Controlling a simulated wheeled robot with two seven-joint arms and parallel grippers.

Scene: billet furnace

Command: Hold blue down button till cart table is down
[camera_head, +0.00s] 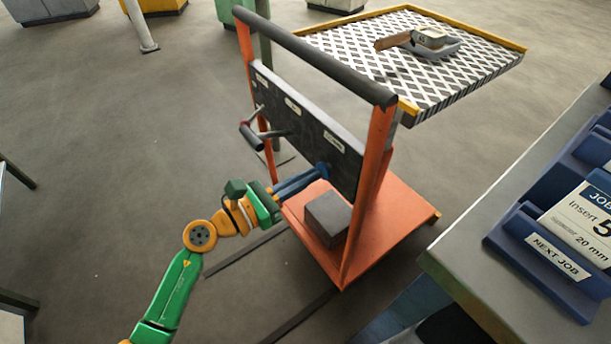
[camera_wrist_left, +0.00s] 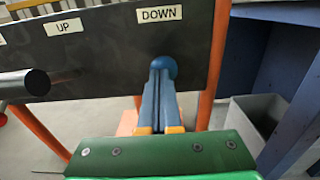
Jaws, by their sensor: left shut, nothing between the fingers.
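The blue down button (camera_wrist_left: 163,66) sits on the dark control panel (camera_wrist_left: 110,50) under a white DOWN label (camera_wrist_left: 159,14). In the head view the button (camera_head: 322,168) is at the panel's right end. My left gripper (camera_wrist_left: 160,78) is shut and empty, its fingertips at the button and seemingly touching it; they cover part of it. In the head view my left gripper (camera_head: 315,174) reaches in from the left. The cart table (camera_head: 440,85) has a checkered top with yellow edges and stands raised above the orange cart base (camera_head: 395,215). My right gripper is not in view.
A wood-handled tool (camera_head: 425,42) lies on the cart table. A grey box (camera_head: 327,218) sits on the cart base. A black lever (camera_head: 255,134) juts from the panel left of my gripper. A workbench (camera_head: 500,190) with blue holders stands at right. Floor at left is mostly clear.

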